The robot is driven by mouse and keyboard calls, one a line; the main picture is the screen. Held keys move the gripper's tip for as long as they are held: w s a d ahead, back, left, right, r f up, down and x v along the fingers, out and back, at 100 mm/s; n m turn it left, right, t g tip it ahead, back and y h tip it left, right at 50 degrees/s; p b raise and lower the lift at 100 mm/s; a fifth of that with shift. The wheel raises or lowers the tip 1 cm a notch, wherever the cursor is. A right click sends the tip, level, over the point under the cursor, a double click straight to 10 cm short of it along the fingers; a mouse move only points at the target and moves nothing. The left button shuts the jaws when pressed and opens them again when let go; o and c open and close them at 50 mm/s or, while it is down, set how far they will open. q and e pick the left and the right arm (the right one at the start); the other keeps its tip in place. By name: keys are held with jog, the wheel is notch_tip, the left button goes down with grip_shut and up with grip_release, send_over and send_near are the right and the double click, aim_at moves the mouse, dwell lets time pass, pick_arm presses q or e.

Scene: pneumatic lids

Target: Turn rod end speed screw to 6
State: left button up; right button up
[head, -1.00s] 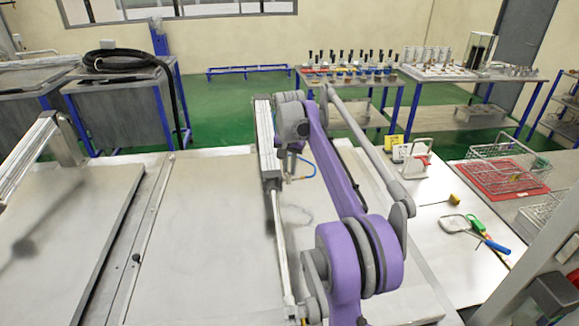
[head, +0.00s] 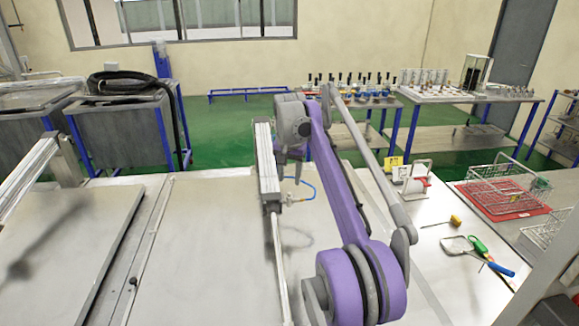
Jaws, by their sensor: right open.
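A silver pneumatic cylinder (head: 267,165) lies on the pale bench lid in the middle of the head view. Its thin rod (head: 279,260) runs toward me. A blue air hose (head: 303,182) loops from a small fitting near the cylinder's rod end. The speed screw and its setting are too small to make out. My right arm reaches forward over the bench, and my right gripper (head: 284,158) points down at the cylinder's right side, toward its far half. The gripper is open; its fingertips are small and partly hidden. My left gripper is out of view.
Another cylinder (head: 28,180) on a post stands over the left lid (head: 60,250). On the right are a wire basket (head: 495,185) on a red tray, a white stand (head: 415,180) and hand tools (head: 480,248). Benches with parts stand behind.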

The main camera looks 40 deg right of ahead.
jog(key=v, duration=0.5)
jog(key=shift+f, duration=0.1)
dwell(0.5)
